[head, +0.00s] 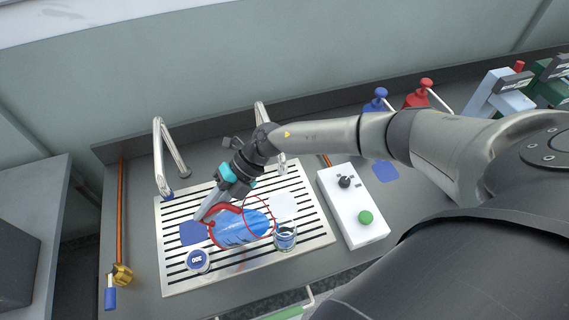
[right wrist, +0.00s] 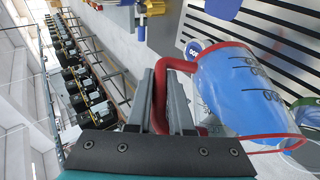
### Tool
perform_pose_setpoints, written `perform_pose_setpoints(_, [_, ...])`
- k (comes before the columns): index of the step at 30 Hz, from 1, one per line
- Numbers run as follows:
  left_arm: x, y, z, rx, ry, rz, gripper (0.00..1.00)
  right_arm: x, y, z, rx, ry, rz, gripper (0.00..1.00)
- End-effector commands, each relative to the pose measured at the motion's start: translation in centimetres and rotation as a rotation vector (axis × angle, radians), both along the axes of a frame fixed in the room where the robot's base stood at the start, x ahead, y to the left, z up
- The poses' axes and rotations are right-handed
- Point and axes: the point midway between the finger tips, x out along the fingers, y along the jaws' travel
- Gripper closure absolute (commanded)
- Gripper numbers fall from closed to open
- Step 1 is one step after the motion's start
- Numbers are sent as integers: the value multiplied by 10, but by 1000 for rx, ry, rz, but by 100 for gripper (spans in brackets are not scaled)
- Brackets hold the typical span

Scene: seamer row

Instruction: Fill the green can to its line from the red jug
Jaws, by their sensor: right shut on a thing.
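The red jug (head: 238,229), a clear vessel with red rims and a red handle and blue liquid inside, is tipped far over above the slatted drain tray. Its mouth points right, towards the green can (head: 285,238). The can is a small clear vessel with a green band, standing on the tray close to the mouth; its liquid level and line are too small to tell. My right gripper (head: 207,210) is shut on the jug's handle. In the right wrist view, the fingers (right wrist: 166,98) clasp the red handle (right wrist: 160,75), and dark marks show on the jug (right wrist: 240,90). My left gripper is not in view.
Curved taps (head: 168,158) rise behind.

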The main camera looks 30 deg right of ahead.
Motion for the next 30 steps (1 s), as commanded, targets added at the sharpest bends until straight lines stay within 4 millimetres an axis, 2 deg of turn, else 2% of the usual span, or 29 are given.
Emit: perform_pose_setpoints(30, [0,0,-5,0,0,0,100,-1,-3,7,37,-21,-2,100])
